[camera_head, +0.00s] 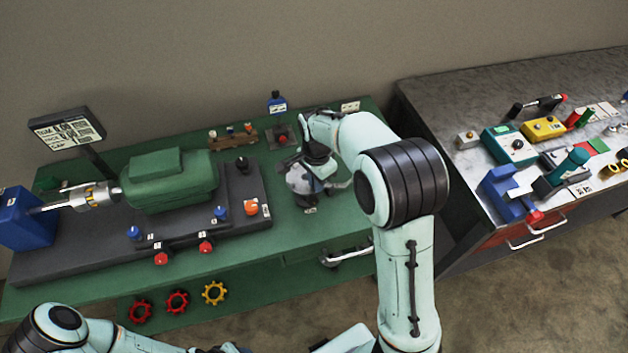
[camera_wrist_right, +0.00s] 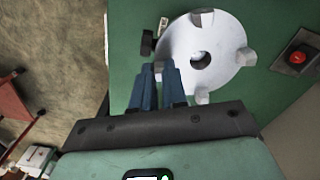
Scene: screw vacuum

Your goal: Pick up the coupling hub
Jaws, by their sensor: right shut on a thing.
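The coupling hub is a pale grey disc with square lugs and a dark centre hole, seen in the right wrist view (camera_wrist_right: 222,45). In the head view the hub (camera_head: 299,180) is on the green bench (camera_head: 300,232), right of the machine and partly hidden by my arm. My right gripper (camera_wrist_right: 158,70) is shut on a lug at the hub's edge; in the head view it is over the hub's upper right side. My left arm shows at the bottom left, but I cannot make out its gripper.
A green motor (camera_head: 170,182) on a dark base fills the bench's left part. A red button box (camera_head: 282,137) and a blue bottle (camera_head: 277,102) stand behind the hub. A separate grey-topped table (camera_head: 440,105) with several tools is at the right.

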